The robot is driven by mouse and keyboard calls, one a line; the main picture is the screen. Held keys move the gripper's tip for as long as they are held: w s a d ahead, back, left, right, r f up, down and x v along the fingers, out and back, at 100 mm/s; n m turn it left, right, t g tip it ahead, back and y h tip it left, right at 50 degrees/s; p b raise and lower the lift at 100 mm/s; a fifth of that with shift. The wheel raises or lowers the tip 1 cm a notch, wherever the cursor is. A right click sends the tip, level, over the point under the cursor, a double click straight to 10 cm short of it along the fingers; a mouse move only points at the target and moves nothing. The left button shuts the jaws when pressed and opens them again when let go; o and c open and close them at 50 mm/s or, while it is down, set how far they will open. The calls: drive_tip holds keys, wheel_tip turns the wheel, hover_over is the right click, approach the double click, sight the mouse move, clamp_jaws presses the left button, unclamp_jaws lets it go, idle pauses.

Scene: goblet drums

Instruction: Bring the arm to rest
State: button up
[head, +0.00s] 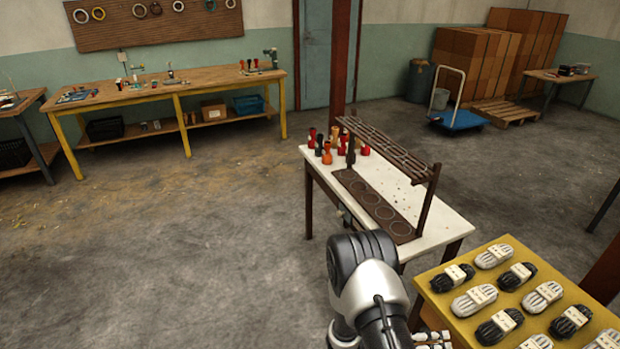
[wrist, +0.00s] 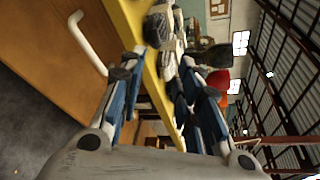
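My gripper (wrist: 160,72) shows in the wrist view with its two blue-and-white fingers spread apart. I see nothing held between them. Behind the fingers are the yellow table's edge (wrist: 148,88) and several rope bundles (wrist: 165,28); I cannot tell how close they are. In the head view, part of my arm reaches up from the bottom edge, between the white table and the yellow table.
A white table (head: 439,226) carries a dark rack (head: 385,146) and several small goblet drums (head: 327,153). The yellow table (head: 455,323) with rope bundles (head: 475,300) stands close on the right. Open floor (head: 180,260) lies to the left. A long workbench (head: 165,85) stands behind.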

drive_tip(key=s+a+r+m+g+y, duration=0.2)
drive_tip(key=s+r+m+g+y, duration=0.15)
drive_tip(key=r+m, duration=0.65)
drive_tip(key=s+a+r+m+g+y, duration=0.2)
drive_tip(key=s+r+m, duration=0.4)
drive_tip(key=r, duration=0.6)
drive_tip(key=s+a+r+m+t+y, duration=0.8)
drive_tip(key=a+r+m, duration=0.4)
drive_tip(key=a+m, duration=0.2)
drive_tip(key=shift+s+a+m+y, duration=0.2)
drive_tip(key=shift+s+m+y, duration=0.4)
drive_tip(key=shift+m+y, duration=0.45)
drive_tip(key=shift+d, duration=0.1)
